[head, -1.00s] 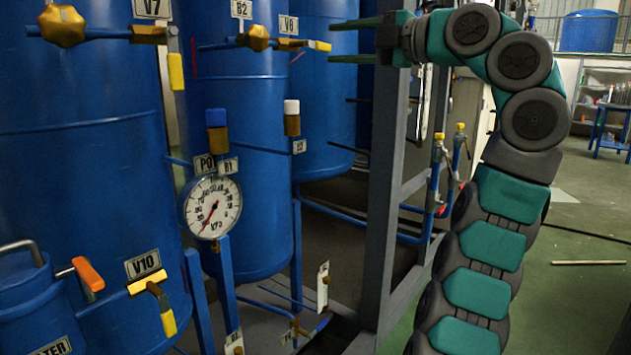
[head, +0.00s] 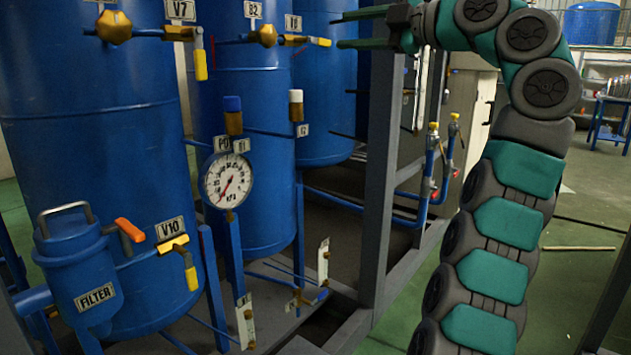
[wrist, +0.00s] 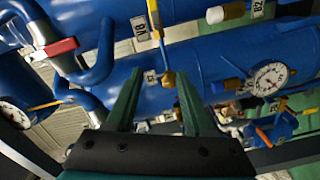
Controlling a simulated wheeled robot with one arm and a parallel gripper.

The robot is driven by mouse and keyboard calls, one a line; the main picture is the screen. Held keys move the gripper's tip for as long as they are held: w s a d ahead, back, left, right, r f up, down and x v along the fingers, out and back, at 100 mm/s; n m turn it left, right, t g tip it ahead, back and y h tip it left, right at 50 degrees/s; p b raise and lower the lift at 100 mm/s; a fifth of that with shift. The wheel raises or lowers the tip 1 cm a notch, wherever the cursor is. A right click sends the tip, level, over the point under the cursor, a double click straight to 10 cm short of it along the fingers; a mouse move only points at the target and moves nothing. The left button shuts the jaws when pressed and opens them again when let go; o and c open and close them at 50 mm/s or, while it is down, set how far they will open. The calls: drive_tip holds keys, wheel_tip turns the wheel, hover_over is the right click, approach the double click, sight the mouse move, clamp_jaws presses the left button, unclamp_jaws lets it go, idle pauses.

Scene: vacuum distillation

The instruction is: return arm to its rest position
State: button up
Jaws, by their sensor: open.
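My gripper (head: 362,29) is at the top of the head view, pointing left, with its two green fingers apart and nothing between them. It is raised in front of the grey steel post (head: 384,170). In the wrist view my gripper (wrist: 155,97) is also open and empty, with blue tanks and pipes beyond its fingers. My arm rises on the right of the head view and bends over at the top towards the tanks.
Blue tanks (head: 100,140) with yellow-handled valves fill the left. A pressure gauge (head: 229,181) stands before them, and a filter vessel (head: 83,270) is at the lower left. Blue pipes (head: 433,175) run behind the post. Green floor (head: 570,270) is open at the right.

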drive_tip(key=s+a+f+m+g+h+p, duration=0.1)
drive_tip(key=a+f+m+g+h, duration=0.1)
drive_tip(key=f+m, duration=0.4)
drive_tip(key=s+a+f+m+g+h+p, duration=0.1)
drive_tip(key=a+f+m+g+h, duration=0.15)
drive_tip(key=f+m, duration=0.45)
drive_tip(key=s+f+m+g+h, duration=0.35)
drive_tip(key=s+f, duration=0.65)
drive_tip(key=f, duration=0.4)
drive_tip(key=s+d+f+m+g+h, duration=0.1)
drive_tip(key=s+d+f, duration=0.3)
drive_tip(key=s+f, duration=0.4)
drive_tip(key=s+d+f+m+g+h+p, duration=0.1)
drive_tip(key=s+d+f+m+g+h, duration=0.1)
drive_tip(key=s+f, duration=0.6)
drive_tip(key=s+d+f+m+g+h+p, duration=0.1)
drive_tip(key=s+d+f+m+h, duration=0.2)
drive_tip(key=s+f, duration=0.6)
drive_tip(key=s+d+m, duration=0.2)
drive_tip(key=s+d, duration=0.1)
drive_tip(key=s, duration=0.4)
drive_tip(key=shift+s+d+g, duration=0.15)
drive_tip(key=shift+d+g, duration=0.15)
drive_tip(key=shift+g, duration=0.1)
idle(1.7)
